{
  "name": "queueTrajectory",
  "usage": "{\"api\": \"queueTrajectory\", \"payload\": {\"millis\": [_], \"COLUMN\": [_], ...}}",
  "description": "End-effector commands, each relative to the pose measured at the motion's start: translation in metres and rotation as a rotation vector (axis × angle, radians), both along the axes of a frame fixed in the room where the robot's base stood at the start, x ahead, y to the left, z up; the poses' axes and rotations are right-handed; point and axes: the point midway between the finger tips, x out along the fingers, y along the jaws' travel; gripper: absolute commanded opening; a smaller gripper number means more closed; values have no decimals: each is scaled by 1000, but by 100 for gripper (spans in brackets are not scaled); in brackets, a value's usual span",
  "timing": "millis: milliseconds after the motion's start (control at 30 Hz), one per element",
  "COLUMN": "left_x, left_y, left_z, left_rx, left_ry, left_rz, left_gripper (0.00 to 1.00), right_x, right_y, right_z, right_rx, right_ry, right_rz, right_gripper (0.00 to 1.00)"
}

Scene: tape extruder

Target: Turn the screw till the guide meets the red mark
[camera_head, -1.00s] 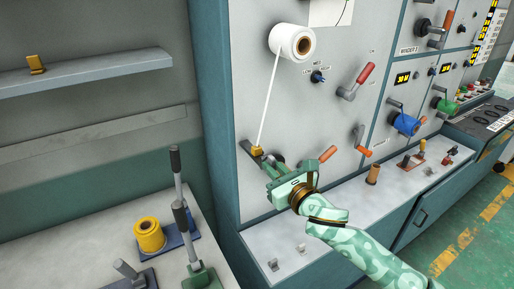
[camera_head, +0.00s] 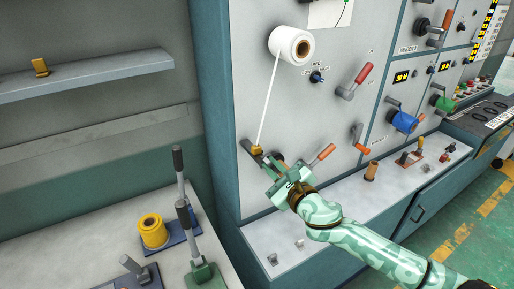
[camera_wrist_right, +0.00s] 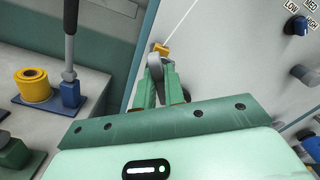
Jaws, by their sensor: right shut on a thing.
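The white tape roll (camera_head: 291,45) hangs on the grey machine panel, and its tape runs down to the small yellow guide (camera_head: 257,150). The guide sits on a short dark rail sloping across the panel. My right gripper (camera_head: 277,172) is at the lower right end of this rail, shut on the screw's end. In the right wrist view its green fingers (camera_wrist_right: 161,88) close around a grey rounded part of the screw (camera_wrist_right: 153,66), just below the yellow guide (camera_wrist_right: 160,48). I cannot make out the red mark. My left gripper is not in view.
An orange-handled lever (camera_head: 323,153) is close beside my right gripper. A red-handled lever (camera_head: 356,80) and an orange crank (camera_head: 359,142) are farther right. A yellow roll (camera_head: 152,231) and black-handled levers stand on the left bench (camera_head: 100,250).

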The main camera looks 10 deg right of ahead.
Motion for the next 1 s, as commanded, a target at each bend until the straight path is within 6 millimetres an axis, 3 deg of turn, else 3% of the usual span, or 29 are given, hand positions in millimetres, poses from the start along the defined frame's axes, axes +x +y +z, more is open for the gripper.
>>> {"api": "queueTrajectory", "payload": {"millis": [300,700,1000], "left_x": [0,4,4], "left_y": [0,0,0], "left_z": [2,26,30], "left_rx": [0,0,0], "left_ry": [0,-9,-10], "left_rz": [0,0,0], "left_gripper": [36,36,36], "right_x": [0,0,0], "right_y": [0,-1,0], "right_z": [0,3,0], "right_rx": [-19,-314,-396], "right_ry": [-7,-115,-144], "right_rz": [0,0,0], "right_gripper": [0,0,0]}}
